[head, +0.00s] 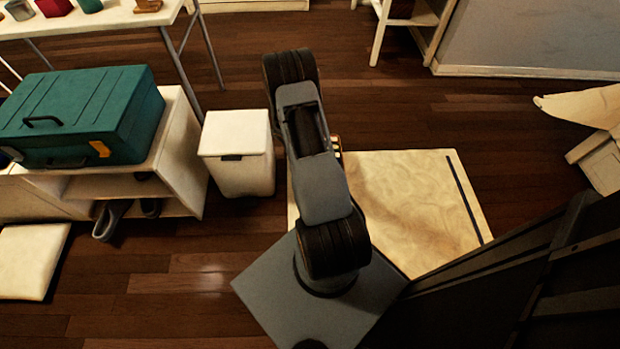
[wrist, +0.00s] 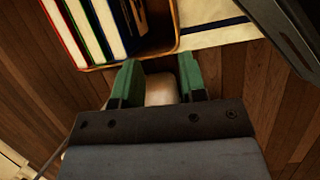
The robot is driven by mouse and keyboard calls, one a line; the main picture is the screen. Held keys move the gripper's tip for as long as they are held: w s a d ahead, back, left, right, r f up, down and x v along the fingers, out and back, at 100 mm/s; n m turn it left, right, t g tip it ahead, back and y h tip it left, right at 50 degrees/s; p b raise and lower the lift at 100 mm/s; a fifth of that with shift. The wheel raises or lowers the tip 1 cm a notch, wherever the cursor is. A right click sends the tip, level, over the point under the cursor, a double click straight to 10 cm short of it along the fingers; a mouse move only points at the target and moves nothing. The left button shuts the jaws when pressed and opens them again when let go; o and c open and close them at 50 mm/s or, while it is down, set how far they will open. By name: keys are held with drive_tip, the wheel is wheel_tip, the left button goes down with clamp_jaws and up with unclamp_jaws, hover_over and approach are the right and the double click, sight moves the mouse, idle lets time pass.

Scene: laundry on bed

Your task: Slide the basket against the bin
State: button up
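The basket (wrist: 152,53) is a tan-brown container at the top of the wrist view, with several upright books in it. In the head view my arm hides nearly all of it. The white bin (head: 237,165) stands upright on the floor in the head view, left of my arm, with its lid shut. My gripper (wrist: 158,62) shows two green fingers, wide apart, close to the near wall of the basket. A pale rounded thing (wrist: 161,90) shows between the fingers; I cannot tell what it is or whether they touch it.
A cream rug (head: 425,215) lies right of my arm. A white shelf (head: 185,150) with a teal case (head: 85,110) on it stands left of the bin. A white table (head: 110,20) is behind. Wood floor is open behind and right of the bin.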

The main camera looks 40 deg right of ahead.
wheel_tip(320, 180, down, 7)
drive_tip(key=s+n+b, duration=0.1)
drive_tip(key=s, duration=0.1)
drive_tip(key=shift+d+f, duration=0.2)
drive_tip(key=shift+d, duration=0.25)
drive_tip(key=shift+s+g, duration=0.1)
drive_tip(key=shift+g, duration=0.2)
drive_tip(key=shift+f, duration=0.1)
drive_tip(key=b+x, duration=0.5)
drive_tip(key=x, duration=0.8)
drive_tip(key=shift+f+b, duration=0.3)
drive_tip(key=shift+b, duration=0.1)
drive_tip(key=shift+s, duration=0.1)
drive_tip(key=shift+c, duration=0.2)
clamp_jaws()
